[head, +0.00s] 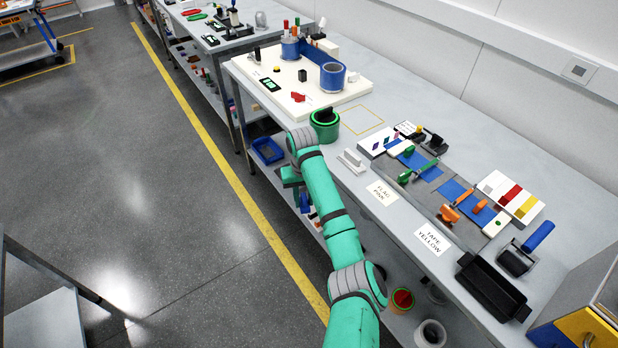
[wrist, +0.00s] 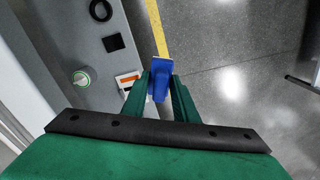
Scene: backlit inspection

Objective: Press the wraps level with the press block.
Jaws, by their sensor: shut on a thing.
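My gripper (wrist: 161,80) is shut on a blue block (wrist: 161,68), which juts out past the fingertips over the floor in the wrist view. In the head view my gripper (head: 297,186) hangs beside the bench's front edge, partly hidden by my forearm, with a bit of blue (head: 304,203) below it. Nothing touches the blue block's far end. On the bench, to the right of my gripper, a grey fixture (head: 425,190) carries blue pads (head: 416,160) with green (head: 404,177) and orange (head: 449,214) pieces across it. I cannot tell which of these are the wraps or how level they are.
A pale grey handled piece (head: 351,161) and a green-rimmed pot (head: 325,122) stand near the bench edge. Label cards (head: 383,193), a black tray (head: 492,286) and a roller (head: 525,249) lie farther right. A white board (head: 300,82) holds blue rolls. The aisle floor is open.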

